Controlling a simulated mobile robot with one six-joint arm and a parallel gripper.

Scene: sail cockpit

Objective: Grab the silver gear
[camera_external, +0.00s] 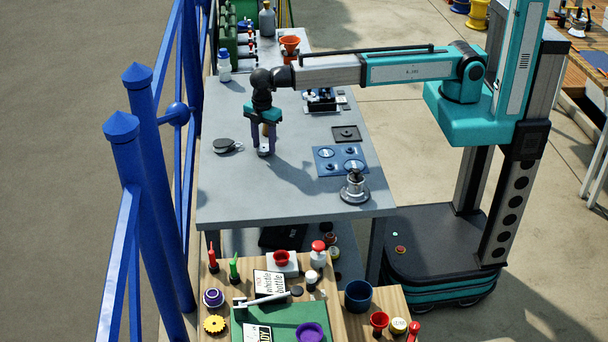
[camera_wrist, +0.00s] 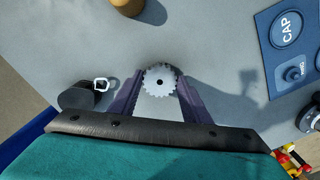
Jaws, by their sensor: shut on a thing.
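The silver gear (camera_wrist: 160,82) is a small toothed disc with a dark centre hole. In the wrist view it sits between the fingertips of my gripper (camera_wrist: 158,90), which is shut on it. In the external view my gripper (camera_external: 263,148) points down over the grey table, left of its middle. The gear (camera_external: 264,153) shows only as a small pale patch at the fingertips there. I cannot tell whether it touches the table.
A dark rounded object with a metal loop (camera_external: 226,146) lies left of my gripper. A blue panel (camera_external: 340,161) and a silver-based object (camera_external: 354,188) are to the right. A brown object (camera_wrist: 127,6) stands just beyond the gear. The table's front left is clear.

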